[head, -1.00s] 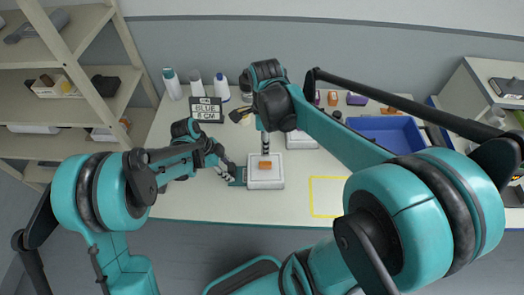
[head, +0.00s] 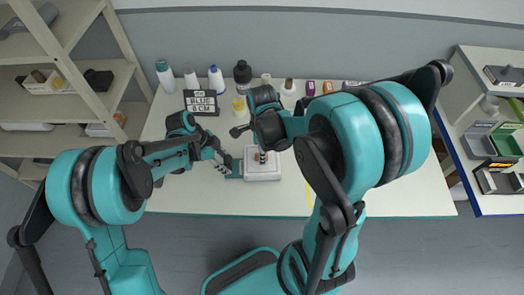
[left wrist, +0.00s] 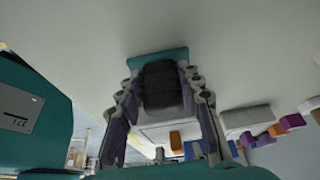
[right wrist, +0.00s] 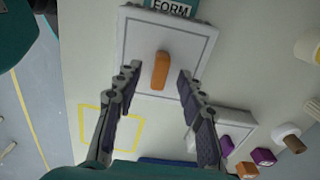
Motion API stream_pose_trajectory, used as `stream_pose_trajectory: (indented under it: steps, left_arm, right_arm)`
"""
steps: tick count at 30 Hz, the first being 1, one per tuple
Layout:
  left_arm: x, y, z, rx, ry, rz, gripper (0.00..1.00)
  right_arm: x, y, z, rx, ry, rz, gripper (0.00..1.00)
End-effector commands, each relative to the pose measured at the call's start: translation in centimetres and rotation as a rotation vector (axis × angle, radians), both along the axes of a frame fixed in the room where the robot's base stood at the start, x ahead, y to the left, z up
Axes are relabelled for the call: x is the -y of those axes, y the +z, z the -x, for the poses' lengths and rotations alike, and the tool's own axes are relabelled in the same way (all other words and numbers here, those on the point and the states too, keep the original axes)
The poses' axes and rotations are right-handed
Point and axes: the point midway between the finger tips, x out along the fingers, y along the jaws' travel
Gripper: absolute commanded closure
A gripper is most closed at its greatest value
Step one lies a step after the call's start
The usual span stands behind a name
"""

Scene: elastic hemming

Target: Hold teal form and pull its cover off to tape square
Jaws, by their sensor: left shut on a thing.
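The white square cover (head: 262,174) with an orange handle on top sits just right of the teal form tab. The tab (right wrist: 172,6) reads FORM in the right wrist view. My left gripper (head: 228,167) is shut on the teal form (head: 237,170) at the cover's left side. My right gripper (head: 262,158) is over the cover. In the right wrist view its fingers are apart, with the orange handle (right wrist: 160,70) between and beyond them, not gripped. The yellow tape square (right wrist: 140,132) shows there; in the head view my right arm hides most of it.
Several bottles (head: 216,80) and a sign (head: 200,102) reading BLUE 8 CM stand along the back. A second white box (right wrist: 232,122) and purple and orange blocks (right wrist: 263,156) lie nearby. Shelves stand at both sides. The table's front left is clear.

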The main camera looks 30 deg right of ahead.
Motion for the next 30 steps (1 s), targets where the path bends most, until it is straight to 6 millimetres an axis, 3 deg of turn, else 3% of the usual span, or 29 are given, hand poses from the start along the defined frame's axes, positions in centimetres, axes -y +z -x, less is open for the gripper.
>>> stream_pose_trajectory:
  steps: [8, 12, 13, 16, 17, 18, 30]
  left_arm:
    - [-0.02, -0.06, -0.01, 0.0, 0.0, -0.001, 1.0]
    - [-0.02, -0.06, -0.01, 0.0, 0.0, -0.001, 1.0]
    - [-0.02, -0.06, -0.01, 0.0, 0.0, -0.001, 1.0]
    - [-0.02, -0.06, -0.01, 0.0, 0.0, -0.001, 1.0]
    - [-0.02, -0.06, -0.01, 0.0, 0.0, -0.001, 1.0]
    - [-0.02, -0.06, -0.01, 0.0, 0.0, -0.001, 1.0]
    - [-0.02, -0.06, -0.01, 0.0, 0.0, -0.001, 1.0]
  right_arm:
    - [0.0, -0.15, 0.0, 0.0, 0.0, 0.0, 0.6]
    - [0.0, -0.14, 0.0, 0.0, 0.0, 0.0, 0.97]
    - [0.0, -0.14, 0.0, 0.0, 0.0, 0.0, 1.0]
    - [0.0, -0.14, 0.0, 0.0, 0.0, 0.0, 1.0]
    - [0.0, -0.14, 0.0, 0.0, 0.0, 0.0, 0.9]
    - [0.0, -0.13, 0.0, 0.0, 0.0, 0.0, 1.0]
    - [0.0, 0.75, -0.03, 0.0, 0.0, 0.0, 1.0]
